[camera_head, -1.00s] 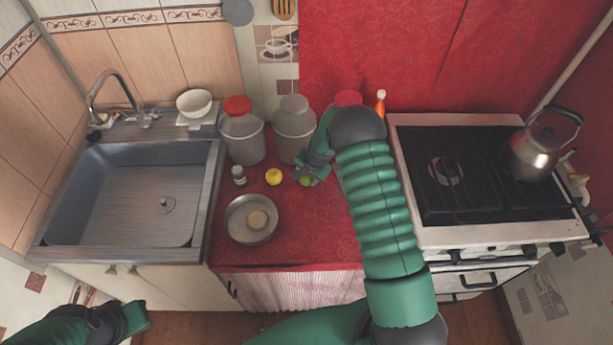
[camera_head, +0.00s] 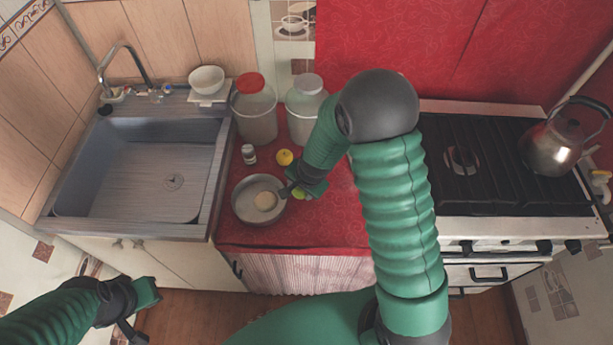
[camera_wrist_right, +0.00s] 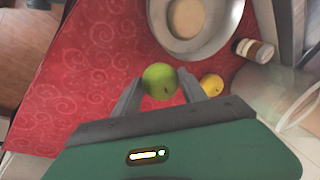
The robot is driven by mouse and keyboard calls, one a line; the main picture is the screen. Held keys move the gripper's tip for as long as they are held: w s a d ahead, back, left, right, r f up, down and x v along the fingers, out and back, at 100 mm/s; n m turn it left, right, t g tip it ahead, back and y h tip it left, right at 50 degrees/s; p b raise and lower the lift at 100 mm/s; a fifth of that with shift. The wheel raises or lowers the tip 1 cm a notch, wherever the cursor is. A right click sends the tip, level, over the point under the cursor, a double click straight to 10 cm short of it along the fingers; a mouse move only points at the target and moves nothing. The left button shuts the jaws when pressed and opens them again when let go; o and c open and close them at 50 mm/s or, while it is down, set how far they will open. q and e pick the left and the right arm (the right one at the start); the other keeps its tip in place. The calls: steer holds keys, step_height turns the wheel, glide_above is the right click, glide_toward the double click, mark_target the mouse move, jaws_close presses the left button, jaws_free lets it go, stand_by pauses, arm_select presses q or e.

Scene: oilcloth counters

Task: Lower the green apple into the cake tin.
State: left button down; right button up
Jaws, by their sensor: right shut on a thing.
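The green apple (camera_wrist_right: 160,80) is between the fingers of my right gripper (camera_wrist_right: 158,88), which is shut on it. In the head view the apple (camera_head: 299,194) is mostly hidden by the right gripper (camera_head: 297,191). They are just right of the cake tin (camera_head: 240,210), a round grey metal tin on the red counter. The tin also shows in the wrist view (camera_wrist_right: 228,40), ahead of the apple. A round beige item (camera_head: 265,201) lies inside the tin. My left gripper (camera_head: 142,312) is low at the left, away from the counter; its jaw state is unclear.
A yellow lemon (camera_head: 284,157) and a small white-capped bottle (camera_head: 248,154) stand behind the tin. Two large jars (camera_head: 255,115) (camera_head: 303,115) are at the back. The sink (camera_head: 140,170) is left, the stove (camera_head: 470,170) right. Red counter in front of the tin is clear.

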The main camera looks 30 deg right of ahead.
steer(key=w+a+r+p, duration=0.2)
steer(key=a+r+p, duration=0.3)
steer(key=r+p, duration=0.3)
steer(key=w+a+f+p, duration=0.3)
steer(key=a+f, duration=0.1)
steer(key=a, duration=0.2)
steer(key=shift+a+p, duration=0.3)
steer(key=shift+p, duration=0.05)
steer(key=shift+f, duration=0.1)
steer(key=shift+w+f, duration=0.1)
steer(key=shift+f+b, duration=1.25)
steer(key=shift+f, duration=0.3)
steer(key=shift+f+b, duration=1.3)
steer(key=shift+f, duration=0.35)
